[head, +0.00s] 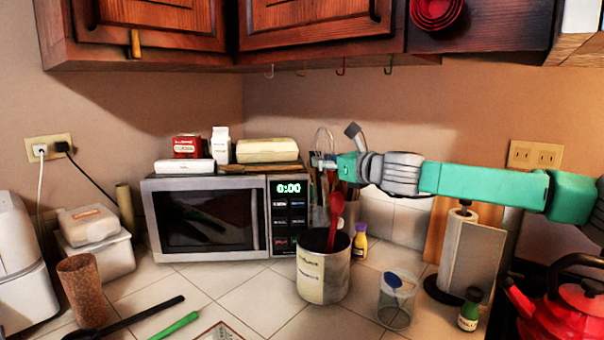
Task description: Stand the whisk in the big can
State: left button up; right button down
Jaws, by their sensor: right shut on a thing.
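The big can (323,278) stands upright on the tiled counter, in front of the microwave's right end. A red spoon (336,212) leans in it. My right arm reaches in from the right, and its gripper (325,163) is above and behind the can's mouth, shut on the whisk. The whisk's wire loops (324,136) show above the gripper, pointing up. Its lower part is hard to tell from the utensils behind. I cannot tell whether it touches the can. My left gripper is not in view.
The microwave (205,222) stands left of the can, with boxes on top. A small yellow bottle (360,242) and a clear cup (397,300) are right of the can. A paper towel roll (470,255) and red kettle (570,308) stand further right. Cabinets (320,25) hang above.

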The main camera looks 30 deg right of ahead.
aim_at(325, 211)
jog(key=shift+s+a+r, duration=0.1)
jog(key=shift+s+a, duration=0.1)
jog(key=shift+a+f+b, duration=0.25)
jog(key=shift+f+b, duration=0.1)
jog(key=shift+b, duration=0.1)
jog(key=shift+d+f+b, duration=0.1)
jog(key=shift+f+b, duration=0.35)
jog(key=shift+f, duration=0.35)
jog(key=shift+d+f+b, duration=0.2)
jog(key=shift+f+b, duration=0.15)
jog(key=shift+f, duration=0.2)
jog(key=shift+d+f+b, duration=0.2)
jog(key=shift+f+b, duration=0.15)
jog(key=shift+f, duration=0.15)
jog(key=shift+f+b, duration=0.3)
jog(key=shift+b, duration=0.05)
jog(key=f+b, duration=0.3)
jog(key=shift+w+a, duration=0.1)
jog(key=shift+a, duration=0.15)
jog(key=f+b, duration=0.3)
jog(key=shift+d+b, duration=0.3)
jog(key=shift+d, duration=0.1)
jog(key=shift+w+f+b, duration=0.1)
jog(key=shift+f+b, duration=1.1)
jog(key=shift+b, duration=0.2)
